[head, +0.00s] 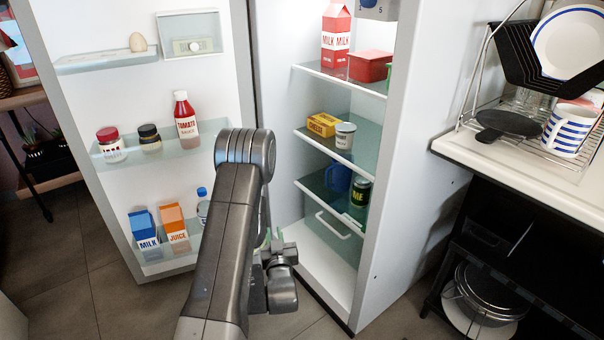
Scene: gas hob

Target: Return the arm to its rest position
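My arm reaches up from the bottom middle of the head view and bends at a rounded elbow in front of the open fridge. Its wrist part hangs down to the right of the forearm. My gripper (270,237) is mostly hidden behind the arm; only small greenish parts show near the wrist. I cannot tell whether it is open or shut, or whether it holds anything.
The fridge door (90,190) stands open on the left, with bottles and cartons on its shelves. The fridge interior (318,262) is on the right, holding food. A white counter (520,175) with a dish rack (480,110) stands far right.

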